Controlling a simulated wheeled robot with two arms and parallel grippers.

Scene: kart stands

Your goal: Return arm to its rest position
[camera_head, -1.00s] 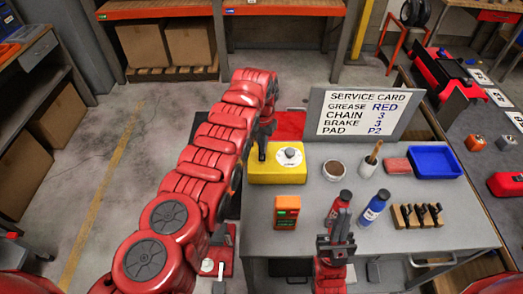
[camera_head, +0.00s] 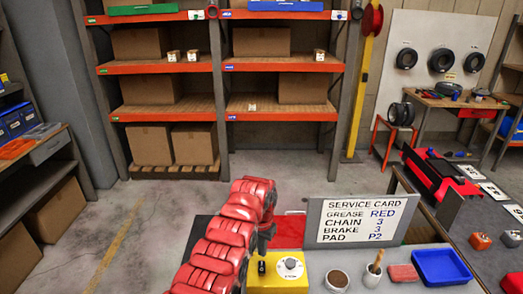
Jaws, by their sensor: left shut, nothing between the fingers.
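My red left arm comes up from the bottom of the head view. Its dark left gripper (camera_head: 266,242) is shut and empty, just above and behind the left part of a yellow box (camera_head: 277,284). The box has a white round dial (camera_head: 290,268) and a small black upright part (camera_head: 262,266) on top. I cannot tell whether the fingertips touch that part. My right gripper is out of view.
A service card board (camera_head: 352,221) stands behind the box. A brown-filled cup (camera_head: 337,279), a brush pot (camera_head: 373,276), a red block (camera_head: 403,273) and a blue tray (camera_head: 441,267) stand to the right. Orange shelves (camera_head: 160,115) stand behind open floor.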

